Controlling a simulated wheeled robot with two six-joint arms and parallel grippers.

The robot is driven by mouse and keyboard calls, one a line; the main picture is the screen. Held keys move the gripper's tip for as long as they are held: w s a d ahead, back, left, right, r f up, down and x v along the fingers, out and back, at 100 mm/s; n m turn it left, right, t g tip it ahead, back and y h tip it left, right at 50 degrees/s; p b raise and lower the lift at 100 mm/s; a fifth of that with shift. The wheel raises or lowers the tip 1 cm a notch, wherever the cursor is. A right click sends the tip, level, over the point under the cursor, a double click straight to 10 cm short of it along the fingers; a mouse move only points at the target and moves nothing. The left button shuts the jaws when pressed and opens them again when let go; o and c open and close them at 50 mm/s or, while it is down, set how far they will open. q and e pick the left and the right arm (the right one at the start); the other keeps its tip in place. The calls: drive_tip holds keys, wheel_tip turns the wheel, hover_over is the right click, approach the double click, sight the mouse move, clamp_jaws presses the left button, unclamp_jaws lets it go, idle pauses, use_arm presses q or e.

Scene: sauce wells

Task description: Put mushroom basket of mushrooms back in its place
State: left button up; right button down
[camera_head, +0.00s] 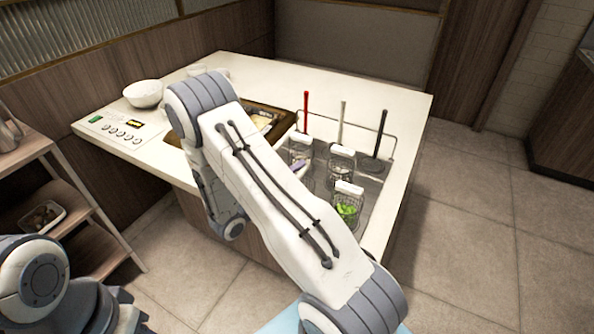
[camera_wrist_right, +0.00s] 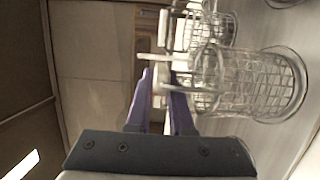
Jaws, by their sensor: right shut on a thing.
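My right gripper (camera_wrist_right: 160,95) has purple fingers shut on the pale handle of a wire basket (camera_wrist_right: 258,85) in the right wrist view. In the head view, a bit of purple finger (camera_head: 299,165) shows beside a wire basket (camera_head: 300,152) at the counter's sunken station. I cannot make out mushrooms inside the held basket. My right arm covers much of the view in front of the station. My left gripper is out of view.
Other wire baskets stand at the station: one (camera_head: 342,162) at the back and one with green vegetables (camera_head: 348,207) at the front. Red, pale and black upright handles stand behind. A white bowl (camera_head: 144,94) and control panel are at left.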

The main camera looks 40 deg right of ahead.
drive_tip(key=shift+f+b, duration=0.25)
drive_tip(key=shift+b, duration=0.05)
drive_tip(key=c, duration=0.8)
unclamp_jaws()
drive_tip(key=shift+r, duration=0.1)
drive_tip(key=shift+r, duration=0.1)
drive_tip(key=shift+r+p, duration=0.2)
drive_tip(key=shift+p, duration=0.25)
drive_tip(key=s+a+b, duration=0.2)
drive_tip(key=a, duration=1)
drive_tip(key=s+a+r+n+g+y, duration=0.1)
drive_tip(key=s+a+r+n+y, duration=0.2)
drive_tip(key=s+a+y, duration=0.6)
drive_tip(key=s+a+r+n+g+y, duration=0.1)
drive_tip(key=s+a+r+n+y, duration=0.1)
drive_tip(key=s+a+y, duration=0.7)
drive_tip(key=s+a+r, duration=0.1)
drive_tip(key=a, duration=0.2)
drive_tip(key=shift+s+a+n+g+y, duration=0.15)
drive_tip(key=shift+a+n+g+y, duration=0.15)
drive_tip(key=shift+a+n+y, duration=0.1)
